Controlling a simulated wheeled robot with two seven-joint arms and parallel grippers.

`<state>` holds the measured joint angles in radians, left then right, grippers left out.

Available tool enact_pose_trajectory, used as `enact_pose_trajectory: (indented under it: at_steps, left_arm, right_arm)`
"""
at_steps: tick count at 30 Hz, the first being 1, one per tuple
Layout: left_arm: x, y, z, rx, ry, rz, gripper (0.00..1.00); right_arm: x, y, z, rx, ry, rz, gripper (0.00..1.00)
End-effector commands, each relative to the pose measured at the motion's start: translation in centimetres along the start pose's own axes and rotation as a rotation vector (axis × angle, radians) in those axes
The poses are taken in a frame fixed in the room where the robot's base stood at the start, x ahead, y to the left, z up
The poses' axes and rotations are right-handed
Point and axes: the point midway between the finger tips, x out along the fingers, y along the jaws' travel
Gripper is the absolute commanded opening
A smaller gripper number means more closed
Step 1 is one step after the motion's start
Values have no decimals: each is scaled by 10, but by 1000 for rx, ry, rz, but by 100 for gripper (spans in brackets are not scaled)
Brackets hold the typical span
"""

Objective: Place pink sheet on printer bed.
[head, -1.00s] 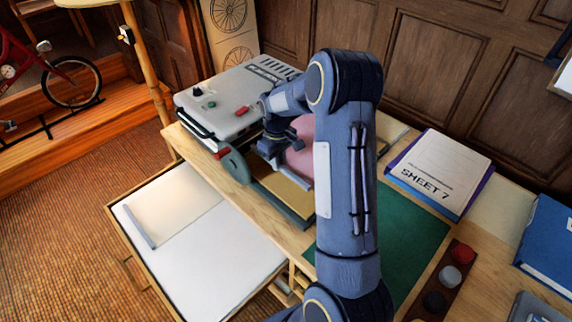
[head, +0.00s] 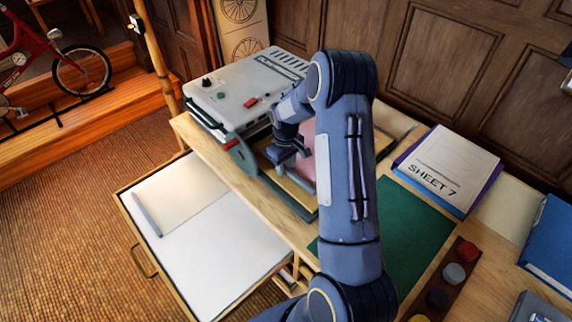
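The grey printer (head: 235,90) stands on the wooden bench, with a flat tan bed (head: 297,193) in a dark green frame at its front. The pink sheet (head: 309,140) shows in part over the bed, beside the printer body. My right arm hides much of it, so I cannot tell whether it lies flat or is square to the bed. My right gripper (head: 287,158) is over the bed, left of the visible pink, with its fingers spread and nothing seen between them. My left gripper is not in view.
A green mat (head: 412,230) lies right of my arm. A "SHEET 7" pad (head: 436,170), a blue binder (head: 550,245) and a rack of round coloured pots (head: 454,273) are further right. An open drawer (head: 215,240) with white paper juts out at the front left.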

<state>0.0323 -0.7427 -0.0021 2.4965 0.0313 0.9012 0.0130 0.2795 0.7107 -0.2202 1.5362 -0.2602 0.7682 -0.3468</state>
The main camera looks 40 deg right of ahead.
Motion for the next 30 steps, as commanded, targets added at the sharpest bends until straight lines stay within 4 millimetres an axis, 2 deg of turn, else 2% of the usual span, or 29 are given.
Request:
enact_pose_trajectory:
  at_steps: [7, 11, 14, 24, 30]
  left_arm:
    - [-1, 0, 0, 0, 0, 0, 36]
    - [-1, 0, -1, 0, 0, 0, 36]
    - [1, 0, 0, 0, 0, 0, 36]
    - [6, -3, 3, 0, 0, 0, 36]
    - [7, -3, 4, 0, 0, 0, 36]
  right_arm:
    - [-1, 0, 0, 0, 0, 0, 35]
    - [-9, 0, -1, 0, 4, 1, 35]
    - [-25, 0, -1, 0, 6, 2, 35]
    - [-96, 0, -1, 0, 5, 1, 35]
    - [-119, 0, 0, 0, 2, 0, 35]
